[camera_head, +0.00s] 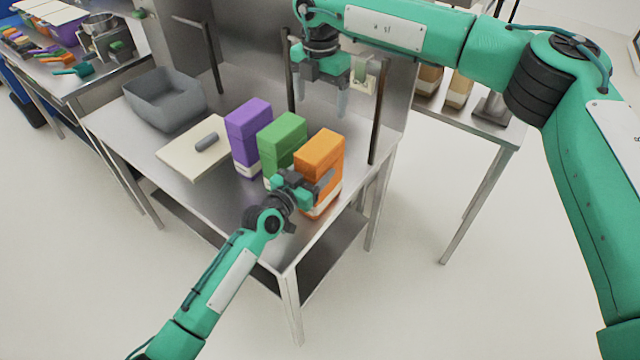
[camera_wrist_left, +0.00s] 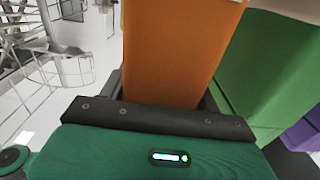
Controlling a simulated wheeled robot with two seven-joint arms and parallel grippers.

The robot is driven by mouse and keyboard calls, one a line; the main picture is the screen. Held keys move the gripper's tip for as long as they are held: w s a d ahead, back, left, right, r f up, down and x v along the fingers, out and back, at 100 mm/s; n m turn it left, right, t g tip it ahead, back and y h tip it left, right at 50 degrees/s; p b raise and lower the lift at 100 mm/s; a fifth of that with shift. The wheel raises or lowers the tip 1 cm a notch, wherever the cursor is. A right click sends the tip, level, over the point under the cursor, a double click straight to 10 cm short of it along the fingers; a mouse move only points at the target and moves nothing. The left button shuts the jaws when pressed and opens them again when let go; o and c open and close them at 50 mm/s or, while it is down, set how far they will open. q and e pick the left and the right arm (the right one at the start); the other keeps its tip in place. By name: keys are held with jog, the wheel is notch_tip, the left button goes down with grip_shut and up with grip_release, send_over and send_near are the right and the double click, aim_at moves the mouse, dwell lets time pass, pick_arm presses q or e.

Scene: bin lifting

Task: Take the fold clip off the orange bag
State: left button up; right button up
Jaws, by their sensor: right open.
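The orange bag (camera_head: 319,150) stands upright at the front right of the metal table, and its side fills the middle of the left wrist view (camera_wrist_left: 170,50). My left gripper (camera_head: 325,180) is low at the bag, with its dark fingers on either side of it, seemingly closed on it. My right gripper (camera_head: 323,103) is open and empty, fingers pointing down, above and behind the orange bag, apart from it. I cannot make out a fold clip on the bag's top. A small grey rounded bar (camera_head: 206,142) lies on the pale board (camera_head: 180,158); I cannot tell whether it is a clip.
A green bag (camera_head: 283,139) and a purple bag (camera_head: 249,128) stand close to the left of the orange bag. A grey bin (camera_head: 166,98) is at the table's back left. Dark upright posts (camera_head: 377,125) rise at the rear. The table's front edge is close to the orange bag.

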aim_at(320, 145)
pick_arm(q)
jog(key=c, duration=0.5)
jog(key=shift+o, duration=0.2)
pick_arm(e)
jog(key=shift+t+h, duration=0.5)
jog(key=shift+t, duration=0.2)
notch_tip(320, 145, down, 14)
jog(key=shift+r, duration=0.1)
jog(key=shift+c, duration=0.4)
jog(key=c, duration=1.1)
jog(key=shift+r, duration=0.15)
jog(key=shift+r, duration=0.95)
